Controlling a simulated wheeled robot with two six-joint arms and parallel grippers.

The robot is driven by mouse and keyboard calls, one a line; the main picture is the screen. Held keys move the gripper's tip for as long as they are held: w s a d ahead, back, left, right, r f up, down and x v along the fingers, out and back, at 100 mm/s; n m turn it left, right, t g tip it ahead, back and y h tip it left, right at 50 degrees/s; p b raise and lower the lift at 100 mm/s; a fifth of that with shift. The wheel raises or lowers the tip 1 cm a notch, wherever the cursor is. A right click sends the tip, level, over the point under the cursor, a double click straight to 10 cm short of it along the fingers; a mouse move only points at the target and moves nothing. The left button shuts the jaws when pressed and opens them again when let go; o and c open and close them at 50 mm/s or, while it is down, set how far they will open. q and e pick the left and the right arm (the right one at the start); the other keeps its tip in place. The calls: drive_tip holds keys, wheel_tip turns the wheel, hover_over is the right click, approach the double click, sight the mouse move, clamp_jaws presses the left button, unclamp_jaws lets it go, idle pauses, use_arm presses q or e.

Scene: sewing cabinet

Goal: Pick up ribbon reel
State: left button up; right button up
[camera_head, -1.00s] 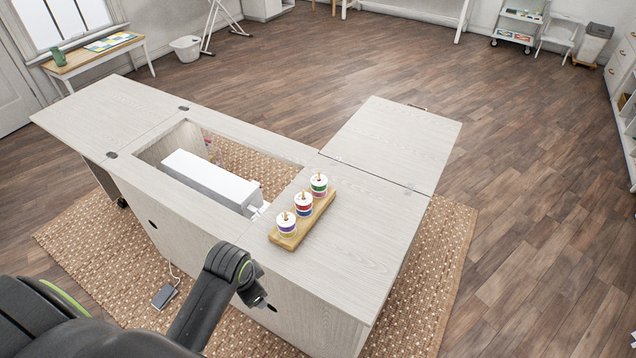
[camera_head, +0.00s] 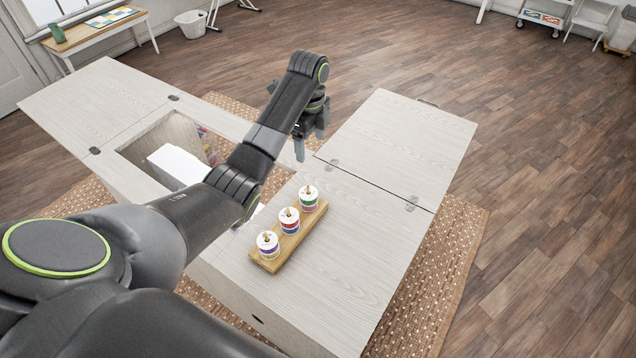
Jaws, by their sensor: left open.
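Three ribbon reels stand in a row on a wooden peg base (camera_head: 266,263) on the pale cabinet top. The nearest reel (camera_head: 268,244) has purple ribbon, the middle reel (camera_head: 289,220) red and blue, and the far reel (camera_head: 308,198) green with some red. My left gripper (camera_head: 310,146) is open and empty, fingers pointing down. In the picture it appears above the far reel, over the far part of the cabinet and apart from the reels. My right gripper is out of view.
The cabinet top (camera_head: 345,260) is clear to the right of the reels, and a side leaf (camera_head: 405,140) extends beyond it. A white sewing machine (camera_head: 178,165) sits in the well at left, partly hidden by my left arm. A woven rug lies below.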

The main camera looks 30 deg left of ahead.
use_arm(q)
drive_tip(key=b, duration=0.7)
hover_over(308, 190)
drive_tip(key=w, duration=0.1)
wheel_tip(308, 190, down, 7)
wheel_tip(308, 190, down, 4)
drive_tip(key=shift+w+a+r+p, duration=0.1)
drive_tip(key=shift+r+p, duration=0.05)
drive_tip(key=shift+p, duration=0.55)
drive_tip(key=f, duration=0.2)
drive_tip(key=s+f+p, duration=0.1)
drive_tip(key=f, duration=0.1)
drive_tip(key=shift+f, duration=0.65)
drive_tip(key=shift+w+f, duration=0.1)
drive_tip(key=shift+f, duration=0.2)
drive_tip(key=shift+c, duration=0.7)
drive_tip(key=c, duration=0.9)
drive_tip(key=shift+r, duration=0.1)
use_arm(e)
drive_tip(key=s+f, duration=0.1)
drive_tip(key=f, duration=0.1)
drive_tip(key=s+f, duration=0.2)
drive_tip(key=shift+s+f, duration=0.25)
